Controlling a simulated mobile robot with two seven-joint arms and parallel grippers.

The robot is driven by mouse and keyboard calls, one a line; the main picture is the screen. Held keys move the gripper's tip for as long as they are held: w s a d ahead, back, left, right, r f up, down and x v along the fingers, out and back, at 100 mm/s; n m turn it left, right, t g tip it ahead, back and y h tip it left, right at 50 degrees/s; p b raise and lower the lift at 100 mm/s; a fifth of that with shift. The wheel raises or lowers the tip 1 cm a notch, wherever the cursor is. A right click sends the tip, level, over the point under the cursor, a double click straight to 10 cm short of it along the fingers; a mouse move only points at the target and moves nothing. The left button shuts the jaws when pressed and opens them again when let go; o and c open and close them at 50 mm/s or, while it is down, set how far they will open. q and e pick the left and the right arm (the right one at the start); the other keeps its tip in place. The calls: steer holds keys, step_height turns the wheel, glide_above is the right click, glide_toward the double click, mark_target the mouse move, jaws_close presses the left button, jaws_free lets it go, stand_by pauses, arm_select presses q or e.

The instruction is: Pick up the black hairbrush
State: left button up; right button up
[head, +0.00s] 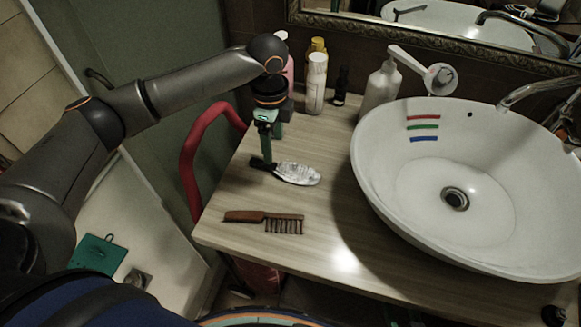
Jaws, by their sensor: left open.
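The hairbrush (297,174) lies on the wooden counter, its pale, bristly head pointing right and its short black handle to the left. My left gripper (268,160) comes down from above with its fingers pointing at the counter. Its fingertips are at the handle, and they cover part of it. The jaws are open. I cannot tell whether the fingers touch the handle or stand on both sides of it. My right gripper is not in view.
A brown comb (264,220) lies in front of the brush. A white basin (375,185) fills the right side.

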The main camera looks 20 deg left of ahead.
mark_target(274, 165)
arm_select(q)
steer(key=f, duration=0.6)
steer(key=shift+s+f, duration=0.3)
steer(key=shift+f, duration=0.05)
jaws_close()
stand_by(0.3)
